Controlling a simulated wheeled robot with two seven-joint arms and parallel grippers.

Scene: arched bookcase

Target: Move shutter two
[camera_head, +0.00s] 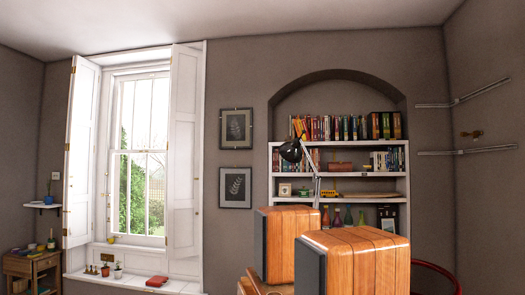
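A tall window (143,150) stands in the wall on the left with white shutters on both sides. The left shutter (80,155) is swung open, away from the glass. The right shutter (184,150) is also open and stands beside the window frame. Both are white panelled boards. I cannot tell from the picture which of them is shutter two. Neither of my grippers shows in this view.
Two wooden speaker-like boxes (352,262) stand close in front at lower centre. A black lamp (291,151) rises behind them, before the arched bookcase (340,173). Small pots and a red book (157,281) sit on the window sill. A small wooden table (30,266) stands at far left.

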